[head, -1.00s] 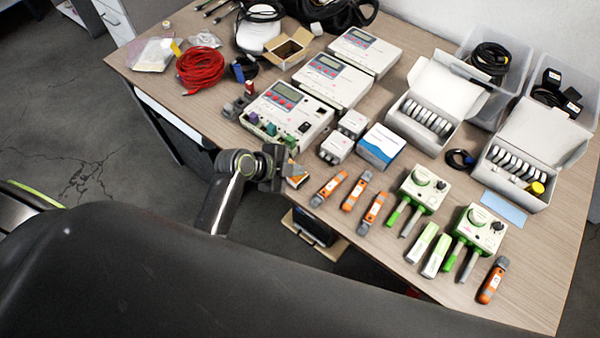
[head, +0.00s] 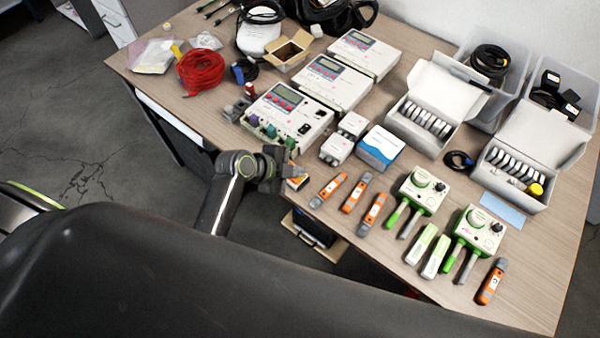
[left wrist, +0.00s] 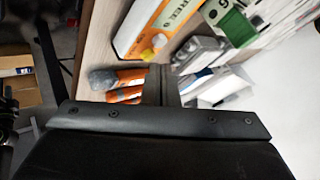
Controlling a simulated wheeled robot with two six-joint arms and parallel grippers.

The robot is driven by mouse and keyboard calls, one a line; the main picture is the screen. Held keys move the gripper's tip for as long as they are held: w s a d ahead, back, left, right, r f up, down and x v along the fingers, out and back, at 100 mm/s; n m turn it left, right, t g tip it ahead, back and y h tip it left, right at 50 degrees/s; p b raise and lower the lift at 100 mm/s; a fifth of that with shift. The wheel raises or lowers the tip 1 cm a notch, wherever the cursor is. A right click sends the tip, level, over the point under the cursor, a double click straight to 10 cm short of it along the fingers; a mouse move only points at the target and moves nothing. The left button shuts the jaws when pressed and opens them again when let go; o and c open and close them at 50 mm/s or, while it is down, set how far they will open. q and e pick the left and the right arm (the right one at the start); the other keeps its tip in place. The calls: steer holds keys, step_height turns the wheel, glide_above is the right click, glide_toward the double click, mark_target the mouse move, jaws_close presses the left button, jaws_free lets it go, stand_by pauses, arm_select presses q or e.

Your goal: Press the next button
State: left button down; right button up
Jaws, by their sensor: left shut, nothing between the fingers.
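Three white instrument boxes stand in a diagonal row on the table: a near one (head: 313,122), a middle one (head: 347,92) and a far one (head: 379,59). Each has a grey display and red-and-blue buttons on its top face; the button labels are too small to read. Coloured connectors line the near box's front edge. My left gripper (head: 289,167) is at the table's front edge, just in front of the near box and apart from its buttons. Its fingers also show in the left wrist view (left wrist: 162,84), shut and empty. My right gripper is out of view.
Orange-and-grey pens (head: 328,190) lie right of the gripper. Small white boxes (head: 336,149), a blue-and-white box (head: 381,148) and green-and-white meters (head: 422,190) stand nearby. Red cable (head: 201,71) lies at the left. Open cartons and clear bins fill the right.

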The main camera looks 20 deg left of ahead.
mark_target(296, 179)
arm_select(q)
steer(key=shift+r, duration=0.35)
step_height(296, 179, up, 5)
steer(key=p, duration=0.5)
stand_by(0.8)
